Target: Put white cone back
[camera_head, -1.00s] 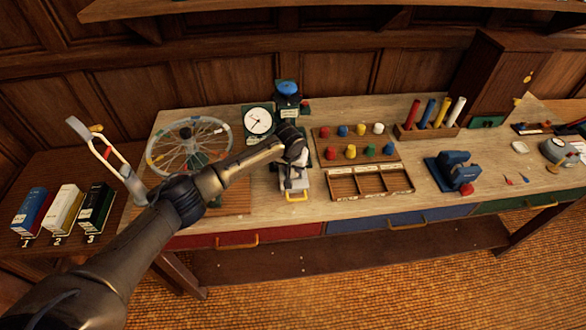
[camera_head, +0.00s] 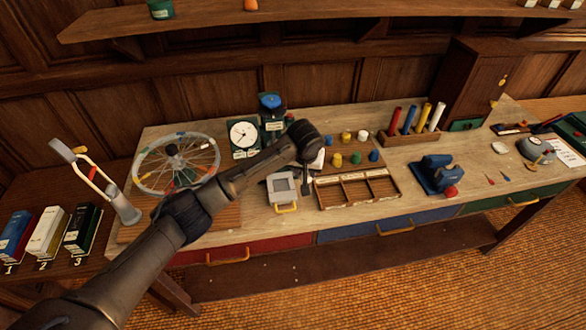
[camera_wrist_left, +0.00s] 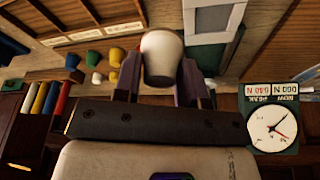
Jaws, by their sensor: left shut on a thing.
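My left gripper (camera_wrist_left: 160,72) is shut on a white cone (camera_wrist_left: 161,57), which sits between the two fingers in the left wrist view. My right gripper is out of view.
A dial gauge (camera_head: 243,134) and a spoked wheel (camera_head: 177,164) stand farther left. A rack of coloured rods (camera_head: 418,134) is at back right.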

